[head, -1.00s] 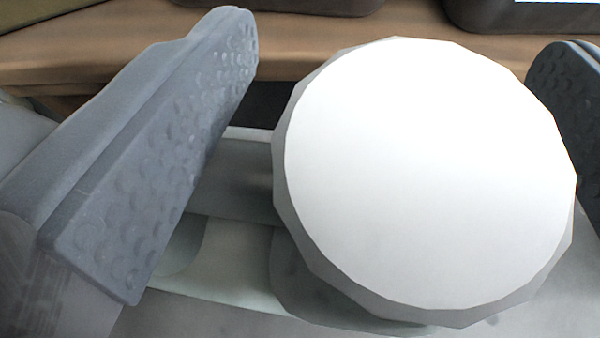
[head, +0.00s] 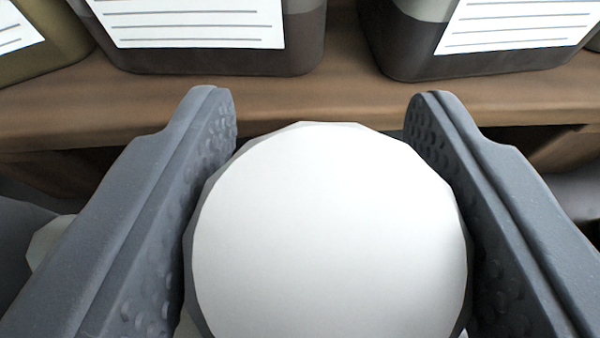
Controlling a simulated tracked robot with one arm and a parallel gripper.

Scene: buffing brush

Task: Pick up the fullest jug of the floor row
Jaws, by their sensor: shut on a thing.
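A round white cap (head: 330,235) with a faceted grey rim fills the lower middle of the head view, seen from above. It appears to be the top of a jug; the body below is hidden, so its fill level cannot be told. My gripper (head: 321,112) has one grey dimpled finger on each side of the cap and is shut on it. The fingertips reach just past its far edge.
A brown wooden shelf (head: 330,98) crosses behind the cap. On it stand dark containers with white lined labels, one at left (head: 215,60) and one at right (head: 430,65). An olive one (head: 60,55) is at the far left. A pale shape is partly hidden beyond my left finger.

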